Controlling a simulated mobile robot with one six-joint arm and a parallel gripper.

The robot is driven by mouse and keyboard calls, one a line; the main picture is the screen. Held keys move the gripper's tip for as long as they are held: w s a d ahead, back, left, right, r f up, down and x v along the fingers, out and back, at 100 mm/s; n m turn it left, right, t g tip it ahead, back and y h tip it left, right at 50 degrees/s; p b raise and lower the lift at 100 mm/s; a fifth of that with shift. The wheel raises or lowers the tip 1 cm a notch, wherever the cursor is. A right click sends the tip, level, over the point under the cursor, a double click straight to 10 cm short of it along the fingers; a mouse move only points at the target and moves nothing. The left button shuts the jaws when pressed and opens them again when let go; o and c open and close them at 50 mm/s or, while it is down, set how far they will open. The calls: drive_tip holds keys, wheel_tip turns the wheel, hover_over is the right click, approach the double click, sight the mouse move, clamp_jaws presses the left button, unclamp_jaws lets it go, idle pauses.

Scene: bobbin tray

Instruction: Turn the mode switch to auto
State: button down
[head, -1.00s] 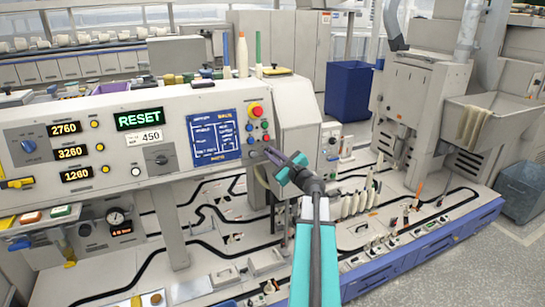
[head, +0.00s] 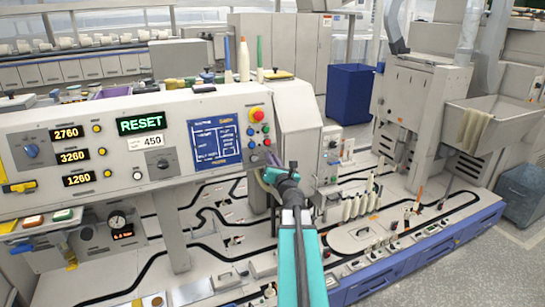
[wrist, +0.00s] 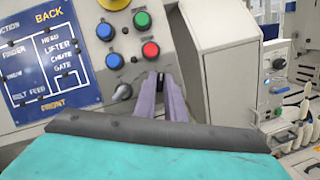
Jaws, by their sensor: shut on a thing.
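The control panel (head: 110,190) carries a small button group at its right end. A grey selector knob (wrist: 122,92) sits on it below the blue and red buttons, just left of my fingers in the wrist view. My gripper (wrist: 160,78) has its two purple fingers close together at the panel face, below the red button. They are shut on a small dark knob, mostly hidden between the fingertips. I cannot read any mode or auto label on either knob. In the head view my gripper (head: 268,164) reaches the panel's lower right corner.
A red button (head: 257,114) on a yellow base tops the group, with green (wrist: 142,20), blue (wrist: 114,61) and red (wrist: 150,50) buttons below. A blue screen (head: 214,139) lies left. A grey housing (head: 297,115) stands close on the right.

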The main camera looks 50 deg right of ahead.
drive_tip(key=shift+m+g+h+p, duration=0.35)
drive_tip(key=shift+m+p, duration=0.45)
drive_tip(key=shift+m, duration=0.55)
drive_tip(key=shift+m+g+h+p, duration=0.25)
drive_tip(key=shift+m+g+p, duration=0.35)
drive_tip(key=shift+m, duration=0.75)
drive_tip(key=c, duration=1.8)
unclamp_jaws()
drive_tip(key=shift+a, duration=0.1)
